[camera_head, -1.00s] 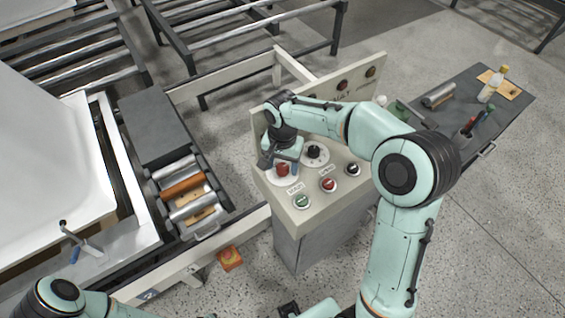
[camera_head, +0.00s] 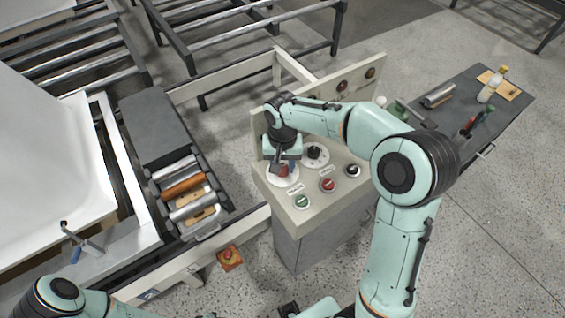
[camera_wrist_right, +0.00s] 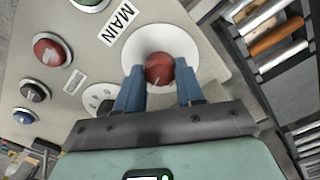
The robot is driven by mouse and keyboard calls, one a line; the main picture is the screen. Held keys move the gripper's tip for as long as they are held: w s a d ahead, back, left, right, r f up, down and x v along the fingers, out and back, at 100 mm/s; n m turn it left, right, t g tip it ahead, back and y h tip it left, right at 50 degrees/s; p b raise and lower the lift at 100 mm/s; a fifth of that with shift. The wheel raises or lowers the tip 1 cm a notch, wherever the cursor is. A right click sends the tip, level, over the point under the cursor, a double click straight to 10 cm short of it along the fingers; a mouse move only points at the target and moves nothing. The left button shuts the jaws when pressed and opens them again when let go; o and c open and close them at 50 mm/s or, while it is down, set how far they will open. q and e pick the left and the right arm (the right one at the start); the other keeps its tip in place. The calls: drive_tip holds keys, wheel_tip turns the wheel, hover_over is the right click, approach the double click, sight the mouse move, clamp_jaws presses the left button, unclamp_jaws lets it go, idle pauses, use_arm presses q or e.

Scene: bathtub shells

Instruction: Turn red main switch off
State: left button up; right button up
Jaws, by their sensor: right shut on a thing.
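The red main switch (camera_wrist_right: 159,69) is a round red knob on a white disc, beside the MAIN label (camera_wrist_right: 118,23) in the right wrist view. In the head view the knob (camera_head: 283,171) is partly hidden by my right gripper (camera_head: 284,168). The gripper's two blue fingers (camera_wrist_right: 160,88) are on either side of the knob and shut on it. A pale line on the knob shows between the fingers. My left arm (camera_head: 62,297) shows only at the lower left of the head view; its gripper is out of sight.
The beige control panel (camera_head: 322,203) also carries a green button (camera_head: 302,202), a red button (camera_head: 328,185) and black knobs (camera_head: 314,152). A raised back plate (camera_head: 262,127) stands behind it. A tray of rollers (camera_head: 183,187) is at left; a tool table (camera_head: 512,103) is at right.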

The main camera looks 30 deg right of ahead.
drive_tip(key=n, duration=0.3)
drive_tip(key=shift+n, duration=0.4)
drive_tip(key=n, duration=0.3)
drive_tip(key=shift+n+p, duration=0.3)
drive_tip(key=shift+p, duration=0.1)
drive_tip(key=n, duration=0.3)
drive_tip(key=shift+d+n, duration=0.1)
drive_tip(key=shift+n, duration=0.2)
use_arm(q)
drive_tip(key=shift+w+r+p, duration=0.5)
drive_tip(key=shift+w+r, duration=0.5)
drive_tip(key=shift+r, duration=0.25)
use_arm(e)
drive_tip(key=shift+n, duration=1.6)
drive_tip(key=o, duration=1)
drive_tip(key=shift+o, duration=0.2)
use_arm(q)
drive_tip(key=shift+w+r+p, duration=0.7)
drive_tip(key=shift+w+r, duration=0.3)
use_arm(e)
wheel_tip(320, 180, up, 14)
drive_tip(key=shift+f, duration=0.25)
